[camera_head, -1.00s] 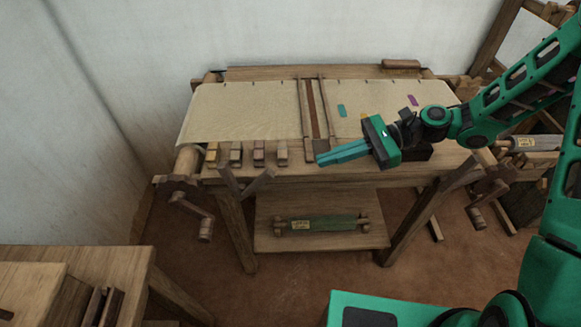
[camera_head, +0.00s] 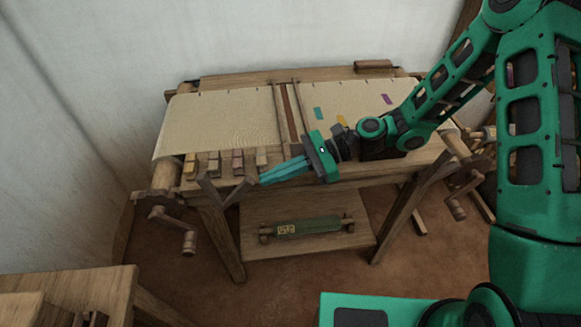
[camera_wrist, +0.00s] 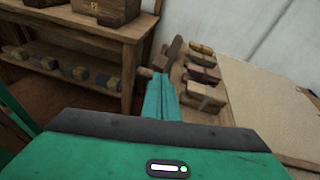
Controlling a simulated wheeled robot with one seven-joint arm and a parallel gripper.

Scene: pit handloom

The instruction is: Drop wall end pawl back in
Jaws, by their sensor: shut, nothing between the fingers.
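At the left end of the loom's front, the end nearer the left wall, a round beam (camera_head: 165,177) carries a dark toothed-looking end and a crank (camera_head: 187,240). Two slanting wooden bars, a left one (camera_head: 208,190) and a right one (camera_head: 243,191), stand at the front edge; I cannot tell for sure which part is the wall end pawl. My gripper (camera_head: 262,180) is shut and empty, its teal fingers pointing left, tips close to the right bar. In the wrist view the fingertips (camera_wrist: 163,80) lie just below a dark upright wooden piece (camera_wrist: 174,52); contact cannot be told.
Several small wooden blocks (camera_head: 214,164) line the front edge behind the bars. Pale cloth (camera_head: 220,120) covers the loom top. A wooden bench (camera_head: 70,290) stands at the lower left. Open floor lies between.

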